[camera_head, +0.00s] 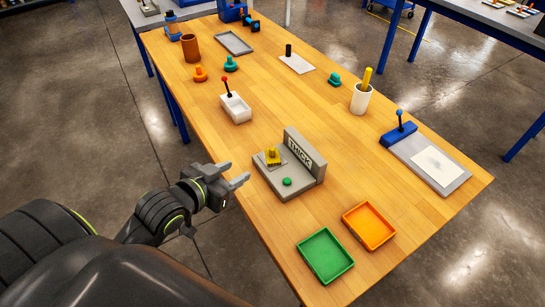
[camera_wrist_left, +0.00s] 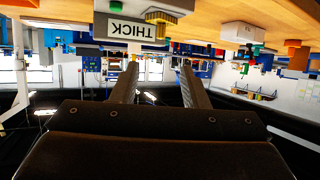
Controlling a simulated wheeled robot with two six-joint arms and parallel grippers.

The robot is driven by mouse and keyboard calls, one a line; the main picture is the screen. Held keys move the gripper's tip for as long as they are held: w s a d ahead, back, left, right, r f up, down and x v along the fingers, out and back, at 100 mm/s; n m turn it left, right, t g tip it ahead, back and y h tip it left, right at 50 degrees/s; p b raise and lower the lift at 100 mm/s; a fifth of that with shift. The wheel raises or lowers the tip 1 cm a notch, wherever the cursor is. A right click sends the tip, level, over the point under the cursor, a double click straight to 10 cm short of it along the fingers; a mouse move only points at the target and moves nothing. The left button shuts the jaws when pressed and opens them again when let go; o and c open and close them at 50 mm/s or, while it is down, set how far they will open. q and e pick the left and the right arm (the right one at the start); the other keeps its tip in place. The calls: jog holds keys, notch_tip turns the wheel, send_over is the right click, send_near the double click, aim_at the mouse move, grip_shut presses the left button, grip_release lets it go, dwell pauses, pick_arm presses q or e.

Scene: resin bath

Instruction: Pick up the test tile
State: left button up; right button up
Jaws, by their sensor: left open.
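A yellow knobbed piece (camera_head: 272,155), which looks like the test tile, sits on a small plate on the grey station marked THICK (camera_head: 305,150). A green button (camera_head: 287,182) is on the station's base in front of it. My left gripper (camera_head: 238,171) is open and empty, left of the station and apart from it, near the table's left edge. The left wrist view is upside down. There the yellow piece (camera_wrist_left: 160,17) and the THICK sign (camera_wrist_left: 128,28) show beyond the two spread fingers (camera_wrist_left: 158,78). My right gripper is not seen.
A green tray (camera_head: 326,256) and an orange tray (camera_head: 369,226) lie near the front. A white box with a red-knobbed lever (camera_head: 236,107) stands behind the station. A white cup (camera_head: 361,98) and a blue-handled plate (camera_head: 428,160) are right. Bare wood surrounds the station.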

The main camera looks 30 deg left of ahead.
pick_arm(q)
send_near(271, 150)
jog(key=a+r+x, duration=0.1)
jog(key=x, duration=0.4)
jog(key=shift+w+d+f+p, duration=0.35)
jog(key=shift+w+d+p, duration=0.15)
jog(key=shift+d, duration=0.2)
jog(key=shift+w+f, duration=0.3)
jog(key=shift+w, duration=0.1)
jog(key=x, duration=0.2)
jog(key=p+x, duration=0.1)
jog(key=x, duration=0.1)
jog(key=shift+s+a+f, duration=0.1)
jog(key=shift+f, duration=0.15)
jog(key=shift+c, duration=0.3)
grip_shut()
